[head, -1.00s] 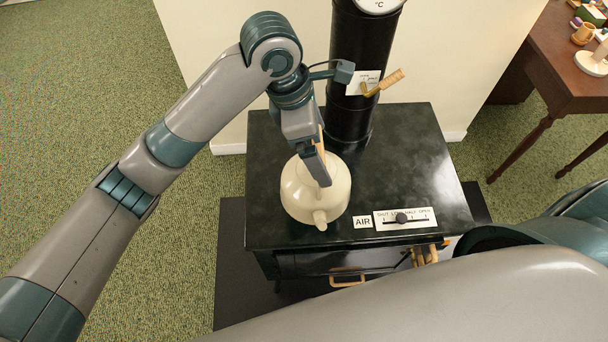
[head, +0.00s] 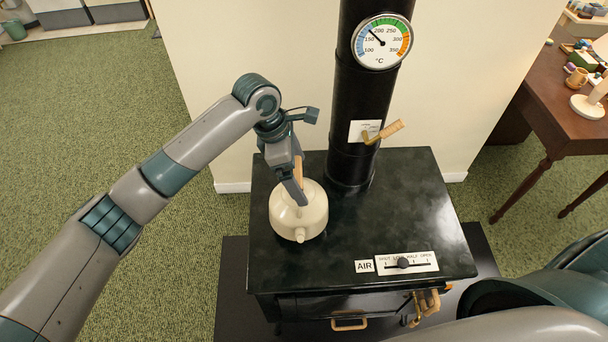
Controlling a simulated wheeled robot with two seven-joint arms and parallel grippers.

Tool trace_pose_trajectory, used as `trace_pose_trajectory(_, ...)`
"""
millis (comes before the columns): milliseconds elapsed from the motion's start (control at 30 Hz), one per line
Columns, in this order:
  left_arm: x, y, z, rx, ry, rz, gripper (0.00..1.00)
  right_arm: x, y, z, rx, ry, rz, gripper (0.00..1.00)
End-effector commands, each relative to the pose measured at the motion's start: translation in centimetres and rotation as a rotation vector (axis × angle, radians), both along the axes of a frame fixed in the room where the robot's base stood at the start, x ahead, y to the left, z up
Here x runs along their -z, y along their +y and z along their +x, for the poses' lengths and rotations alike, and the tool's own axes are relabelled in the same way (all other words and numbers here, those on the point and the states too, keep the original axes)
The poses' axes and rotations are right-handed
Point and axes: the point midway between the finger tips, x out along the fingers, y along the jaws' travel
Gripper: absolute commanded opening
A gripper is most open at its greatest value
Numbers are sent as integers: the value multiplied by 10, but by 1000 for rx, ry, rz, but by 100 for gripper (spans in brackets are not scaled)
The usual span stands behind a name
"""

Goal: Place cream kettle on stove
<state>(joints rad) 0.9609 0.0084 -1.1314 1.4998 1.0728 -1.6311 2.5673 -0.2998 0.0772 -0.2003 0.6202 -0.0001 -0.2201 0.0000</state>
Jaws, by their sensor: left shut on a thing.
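The cream kettle (head: 312,214) is on the left part of the black stove's top (head: 385,222), upright, with its spout toward me. It seems to rest on the surface. My left gripper (head: 299,192) comes down over the kettle from above and is shut on its handle (head: 298,170), which is partly hidden by the fingers. My right arm crosses the lower right corner.
A black stovepipe with a round temperature gauge (head: 382,42) and a wooden-handled damper lever (head: 384,132) rises behind the kettle. An AIR slider (head: 404,263) sits at the stove's front edge. A wooden table (head: 565,112) with small items stands at the right. The stove top's right side is clear.

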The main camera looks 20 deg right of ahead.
Motion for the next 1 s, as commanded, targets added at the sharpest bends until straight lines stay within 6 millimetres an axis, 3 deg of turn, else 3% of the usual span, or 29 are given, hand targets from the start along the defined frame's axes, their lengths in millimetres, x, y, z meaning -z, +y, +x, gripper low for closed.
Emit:
trace_pose_trajectory(367,0,-1,1,0,-1,-3,33,-1,-5,0,-2,0,-4,31)
trace_pose_trajectory(767,34,-1,1,-2,-2,-4,33,-13,-5,0,-1,0,-4,31)
trace_pose_trajectory(1000,38,-1,1,-1,-3,-4,33,-13,-4,0,-1,0,-4,31)
